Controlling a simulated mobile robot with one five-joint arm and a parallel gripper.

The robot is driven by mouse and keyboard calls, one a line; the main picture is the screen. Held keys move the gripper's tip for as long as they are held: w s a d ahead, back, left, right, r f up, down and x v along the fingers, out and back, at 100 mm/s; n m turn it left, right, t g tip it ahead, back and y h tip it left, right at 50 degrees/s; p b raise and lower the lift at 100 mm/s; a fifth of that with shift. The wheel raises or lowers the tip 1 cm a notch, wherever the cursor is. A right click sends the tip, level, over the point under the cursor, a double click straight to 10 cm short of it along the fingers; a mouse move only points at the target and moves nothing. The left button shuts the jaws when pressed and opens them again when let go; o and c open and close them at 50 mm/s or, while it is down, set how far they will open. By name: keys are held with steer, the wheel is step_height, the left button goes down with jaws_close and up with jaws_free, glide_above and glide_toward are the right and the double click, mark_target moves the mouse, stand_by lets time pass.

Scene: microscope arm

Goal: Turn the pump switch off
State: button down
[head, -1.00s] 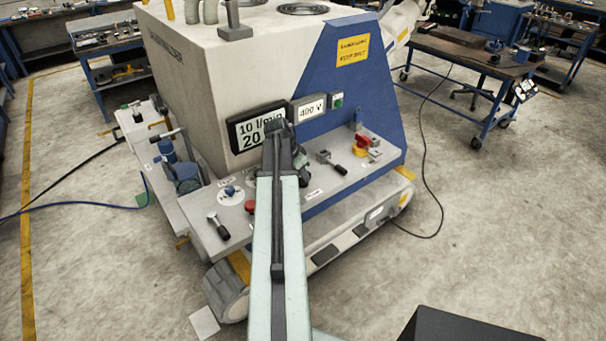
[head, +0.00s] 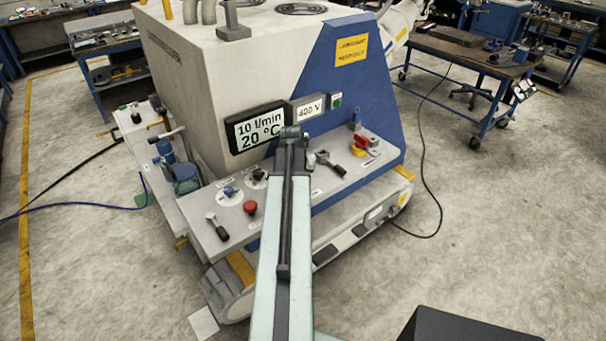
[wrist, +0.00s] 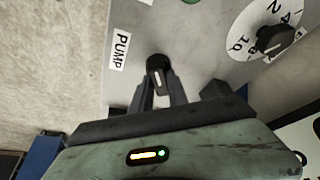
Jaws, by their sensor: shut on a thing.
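The pump switch (wrist: 157,66) is a small dark knob with a pale line on it, beside a white "PUMP" label (wrist: 119,52) in the wrist view. My gripper (wrist: 158,88) is shut on this knob, one finger on each side. In the head view my gripper (head: 291,140) reaches over the machine's control shelf (head: 237,237), and my arm hides the switch there. The knob's pale line runs roughly along the picture's upright direction.
A numbered dial (wrist: 270,38) sits to the right in the wrist view.

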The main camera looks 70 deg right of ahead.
steer(key=n, duration=0.1)
steer(key=n+t, duration=0.1)
steer(key=n, duration=0.1)
steer(key=n+t, duration=0.1)
steer(key=n, duration=0.1)
steer(key=shift+s+y, duration=0.3)
steer(key=shift+y, duration=0.1)
steer(key=n+t+y, duration=0.1)
steer(key=n, duration=0.4)
steer(key=shift+s+d+n, duration=0.1)
steer(key=shift+n, duration=0.3)
steer(key=shift+t, duration=0.3)
steer(key=c, duration=1.3)
jaws_free()
steer(key=shift+s, duration=0.1)
steer(key=p+v, duration=0.7)
steer(key=shift+r, duration=0.45)
